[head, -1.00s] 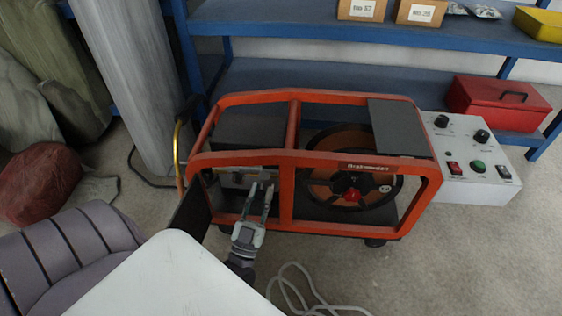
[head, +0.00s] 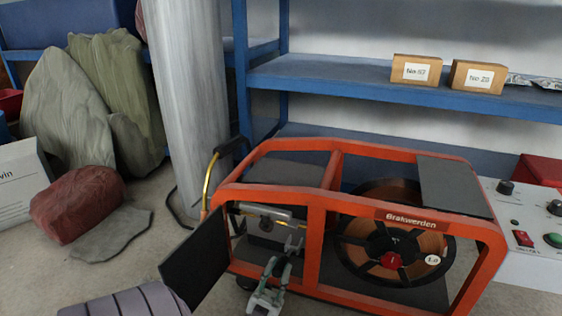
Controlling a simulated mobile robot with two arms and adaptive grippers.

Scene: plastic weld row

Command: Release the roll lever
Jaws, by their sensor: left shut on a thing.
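The orange-framed wire feeder (head: 318,245) stands on the floor, with its dark side door (head: 195,262) swung open at the left. Inside the left bay is the grey drive unit (head: 262,216). My left gripper (head: 281,262) reaches up from below into the front of this bay, its fingers close together. It is shut on a small grey part in front of the drive unit, which looks like the roll lever (head: 293,244). The fingers cover much of it, so its exact angle is hard to tell. My right gripper is not in view.
The wire spool (head: 420,257) with a red hub fills the right bay. A grey control box (head: 515,235) stands at the right. Blue shelving (head: 365,88) holds cardboard boxes behind. The orange frame bars border the bay.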

